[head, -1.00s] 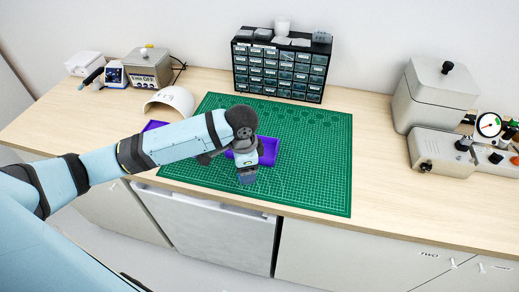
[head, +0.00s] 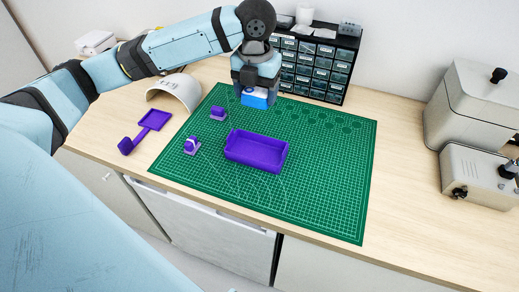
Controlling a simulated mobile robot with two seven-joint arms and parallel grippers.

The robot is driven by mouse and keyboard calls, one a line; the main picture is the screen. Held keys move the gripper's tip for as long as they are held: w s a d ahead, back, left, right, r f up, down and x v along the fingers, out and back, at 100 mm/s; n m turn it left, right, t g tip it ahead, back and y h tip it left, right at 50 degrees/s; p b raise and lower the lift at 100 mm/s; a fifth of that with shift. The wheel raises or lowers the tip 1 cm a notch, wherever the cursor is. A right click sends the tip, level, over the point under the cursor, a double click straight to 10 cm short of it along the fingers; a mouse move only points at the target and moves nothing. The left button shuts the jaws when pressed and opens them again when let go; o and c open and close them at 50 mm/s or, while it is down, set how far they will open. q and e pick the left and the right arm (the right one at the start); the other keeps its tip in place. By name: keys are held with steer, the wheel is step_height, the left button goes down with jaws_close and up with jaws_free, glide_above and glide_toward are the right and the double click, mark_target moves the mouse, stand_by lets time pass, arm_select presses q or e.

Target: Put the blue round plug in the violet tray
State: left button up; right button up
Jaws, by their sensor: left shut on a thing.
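The violet tray (head: 240,158) is a shallow, open rectangular tray on the green mat; it looks empty. My left gripper (head: 256,95) points down beyond the tray, over the back part of the mat, near the drawer cabinet. It is shut on a bright blue piece (head: 258,99) between its fingers. The fingers hide part of this piece, so I cannot tell its full shape or be sure it is the round plug. No other blue plug shows. My right gripper is not in view.
A violet holder with a white part (head: 191,146) and a small violet block (head: 218,114) stand left of the tray. A violet long-handled piece (head: 153,119) and a white curved shell (head: 176,91) lie further left. The drawer cabinet (head: 312,67) stands behind. The green mat (head: 325,185) is clear at right.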

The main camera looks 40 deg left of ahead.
arm_select(q)
glide_above(257, 154)
step_height(257, 154, down, 16)
steer(key=shift+s+r, duration=0.1)
steer(key=shift+s, duration=0.05)
step_height(257, 154, down, 3)
steer(key=shift+f, duration=0.15)
steer(key=shift+f, duration=0.1)
steer(key=o, duration=0.9)
step_height(257, 154, up, 12)
steer(key=shift+r, duration=0.15)
